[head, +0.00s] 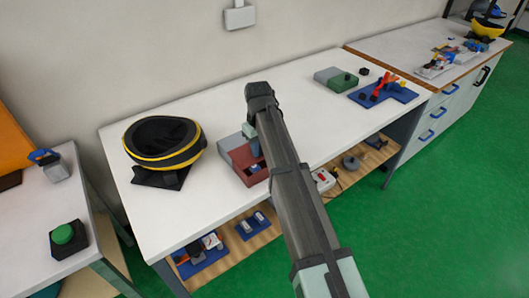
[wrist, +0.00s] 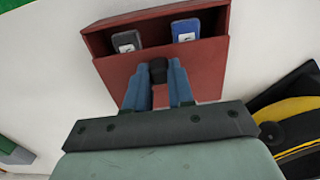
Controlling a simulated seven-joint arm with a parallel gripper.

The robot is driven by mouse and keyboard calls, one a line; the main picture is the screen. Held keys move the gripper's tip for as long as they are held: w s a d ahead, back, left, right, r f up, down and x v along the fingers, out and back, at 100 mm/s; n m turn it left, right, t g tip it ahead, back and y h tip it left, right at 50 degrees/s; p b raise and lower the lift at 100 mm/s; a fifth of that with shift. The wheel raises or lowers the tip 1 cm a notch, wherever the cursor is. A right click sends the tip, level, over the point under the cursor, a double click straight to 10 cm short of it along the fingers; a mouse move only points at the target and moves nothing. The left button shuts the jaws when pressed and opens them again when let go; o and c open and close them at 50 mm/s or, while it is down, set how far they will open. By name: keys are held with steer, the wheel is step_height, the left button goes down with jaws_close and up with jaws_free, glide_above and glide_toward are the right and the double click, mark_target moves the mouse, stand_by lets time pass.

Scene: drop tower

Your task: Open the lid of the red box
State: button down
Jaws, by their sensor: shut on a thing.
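The red box (head: 252,178) stands on the white table, near its front edge. In the wrist view the red box (wrist: 222,55) shows its inside along the far side, with a grey item (wrist: 127,41) and a blue item (wrist: 185,31) in it. The red lid (wrist: 118,68) covers the part of the box nearer my gripper. My gripper (wrist: 159,80) is shut on the black knob (wrist: 158,70) of the lid. In the head view my gripper (head: 250,132) is at the box and partly hidden by my arm.
A black and yellow bowl-shaped thing (head: 163,143) stands left of the box.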

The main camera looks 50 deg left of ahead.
steer(key=a, duration=0.6)
steer(key=shift+a, duration=0.25)
steer(key=c, duration=1)
jaws_free()
steer(key=shift+d, duration=0.1)
steer(key=shift+o, duration=0.2)
step_height(320, 180, up, 14)
steer(key=shift+f, duration=0.1)
